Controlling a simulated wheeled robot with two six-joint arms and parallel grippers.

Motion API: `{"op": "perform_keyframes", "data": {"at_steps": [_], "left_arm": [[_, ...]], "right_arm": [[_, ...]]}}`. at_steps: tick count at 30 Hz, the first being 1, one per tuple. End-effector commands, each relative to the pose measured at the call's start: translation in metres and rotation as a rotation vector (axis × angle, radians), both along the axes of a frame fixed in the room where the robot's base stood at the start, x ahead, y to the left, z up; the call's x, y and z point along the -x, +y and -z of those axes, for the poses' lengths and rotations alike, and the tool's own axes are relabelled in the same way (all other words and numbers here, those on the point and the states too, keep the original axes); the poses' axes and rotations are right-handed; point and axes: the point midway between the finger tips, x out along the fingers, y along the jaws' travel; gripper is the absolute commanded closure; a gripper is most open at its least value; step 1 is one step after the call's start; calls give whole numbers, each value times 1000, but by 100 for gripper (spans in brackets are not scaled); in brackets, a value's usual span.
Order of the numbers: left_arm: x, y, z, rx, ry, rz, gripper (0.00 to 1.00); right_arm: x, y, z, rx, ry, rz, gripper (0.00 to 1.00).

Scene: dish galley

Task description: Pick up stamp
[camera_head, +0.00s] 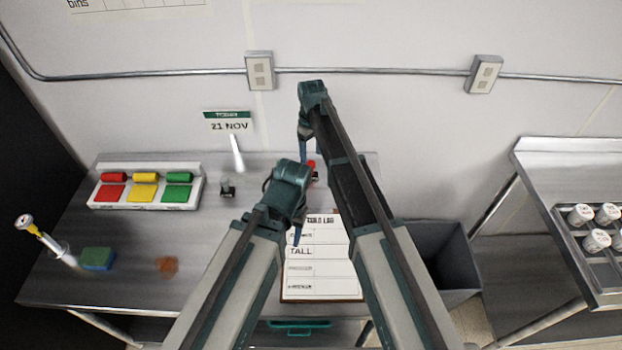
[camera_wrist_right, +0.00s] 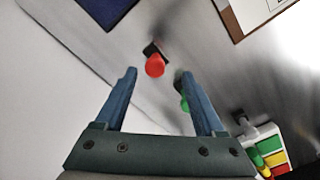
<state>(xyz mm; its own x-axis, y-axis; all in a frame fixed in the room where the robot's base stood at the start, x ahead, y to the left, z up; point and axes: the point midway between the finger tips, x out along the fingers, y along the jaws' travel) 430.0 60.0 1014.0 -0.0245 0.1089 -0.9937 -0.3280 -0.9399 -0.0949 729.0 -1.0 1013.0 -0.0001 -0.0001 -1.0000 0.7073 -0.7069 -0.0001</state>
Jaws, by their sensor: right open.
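A stamp with a red knob (camera_head: 311,166) and black base stands on the steel counter, partly hidden behind my arms in the head view. In the right wrist view the red-knobbed stamp (camera_wrist_right: 154,66) is just beyond and between the fingertips, apart from them. My right gripper (camera_head: 303,150) points down beside it; in its wrist view the gripper (camera_wrist_right: 158,76) is open and empty. A green-knobbed thing (camera_wrist_right: 185,103) shows by one finger. My left gripper (camera_head: 297,237) hangs over the clipboard; its jaw opening cannot be made out.
A clipboard (camera_head: 320,275) lies at the counter's front. A tray with red, yellow and green pads (camera_head: 195,204), a date sign (camera_head: 229,124), a small black item (camera_head: 228,190) and a sponge (camera_head: 97,258) are left. A grey bin (camera_head: 440,250) stands right of the counter.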

Motion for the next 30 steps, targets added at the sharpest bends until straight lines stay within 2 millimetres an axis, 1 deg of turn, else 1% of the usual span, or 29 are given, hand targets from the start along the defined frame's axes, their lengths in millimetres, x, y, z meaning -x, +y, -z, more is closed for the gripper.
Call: {"op": "perform_keyframes", "data": {"at_steps": [1, 7, 11, 14, 19, 21, 24, 30], "left_arm": [[0, 0, 9, 0, 0, 0, 50], [0, 0, 8, 0, 0, -1, 50], [0, 0, 14, 0, 0, -1, 50], [0, 0, 23, 0, 0, -1, 50], [0, 0, 45, 0, 0, -2, 50], [0, 0, 53, 0, 0, -2, 50], [0, 0, 61, 0, 0, -2, 50], [0, 0, 60, 0, 0, -2, 50]], "right_arm": [[0, 0, 9, 0, 0, 0, 29], [0, 0, 9, 0, 0, 0, 29], [-2, 0, 14, 0, 0, 0, 29], [-5, 0, 23, 0, 0, 0, 29], [-12, 1, 45, 0, 0, 0, 29], [-11, 1, 53, 0, 0, 0, 29], [-11, 1, 61, 0, 0, 0, 29], [-11, 1, 60, 0, 0, 0, 29]]}}
